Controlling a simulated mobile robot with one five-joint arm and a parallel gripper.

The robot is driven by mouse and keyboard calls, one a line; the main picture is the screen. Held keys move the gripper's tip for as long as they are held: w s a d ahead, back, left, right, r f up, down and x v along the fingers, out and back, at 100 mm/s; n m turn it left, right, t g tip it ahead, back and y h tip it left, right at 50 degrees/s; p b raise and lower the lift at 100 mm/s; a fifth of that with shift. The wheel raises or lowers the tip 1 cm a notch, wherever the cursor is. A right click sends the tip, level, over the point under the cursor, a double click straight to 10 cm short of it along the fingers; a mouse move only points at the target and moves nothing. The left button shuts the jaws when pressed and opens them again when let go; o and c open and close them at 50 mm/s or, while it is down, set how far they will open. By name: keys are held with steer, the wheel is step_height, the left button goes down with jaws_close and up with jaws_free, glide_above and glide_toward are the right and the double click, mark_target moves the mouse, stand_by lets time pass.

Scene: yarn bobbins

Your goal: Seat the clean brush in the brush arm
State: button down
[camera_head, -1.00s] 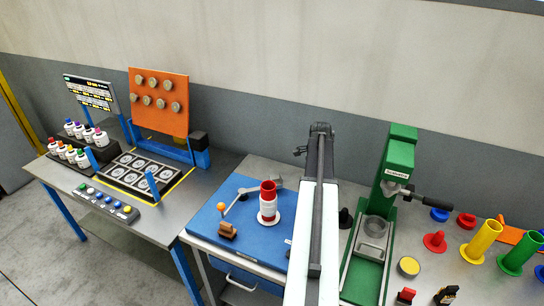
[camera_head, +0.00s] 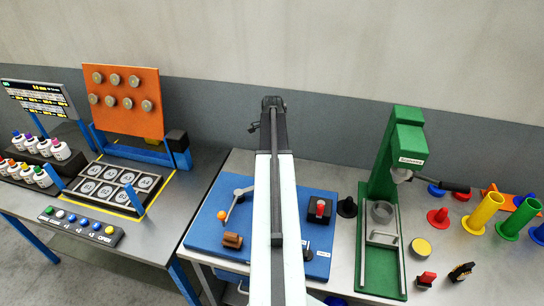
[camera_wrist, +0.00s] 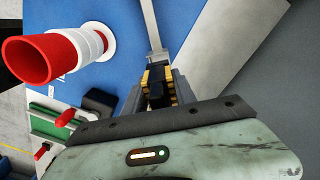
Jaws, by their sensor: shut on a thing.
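In the wrist view my gripper (camera_wrist: 158,88) is shut on a small dark piece with yellow edges, which I take for the clean brush (camera_wrist: 157,91); the jaws hide most of it. A grey metal bar (camera_wrist: 151,24), which looks like part of the brush arm, lies just beyond the jaws; I cannot tell whether they touch. In the head view the brush arm (camera_head: 241,192) shows as a grey lever on the blue mat. My own arm hides the gripper there. A red and white bobbin (camera_wrist: 92,43) stands left of the jaws in the wrist view.
On the blue mat (camera_head: 208,228) are an orange ball (camera_head: 221,215), a brown block (camera_head: 232,240) and a red knob on a black base (camera_head: 320,209). A green press (camera_head: 380,270) stands right of it. Cones and tubes (camera_head: 486,212) crowd the right table.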

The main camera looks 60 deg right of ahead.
steer(key=shift+f+b, duration=2.9)
steer(key=shift+f, duration=0.05)
steer(key=shift+s+f+b, duration=0.1)
steer(key=shift+f+b, duration=1.45)
steer(key=c, duration=0.9)
jaws_free()
steer(key=shift+r, duration=0.1)
step_height(320, 180, up, 8)
steer(key=p, duration=0.8)
steer(key=shift+f, duration=0.2)
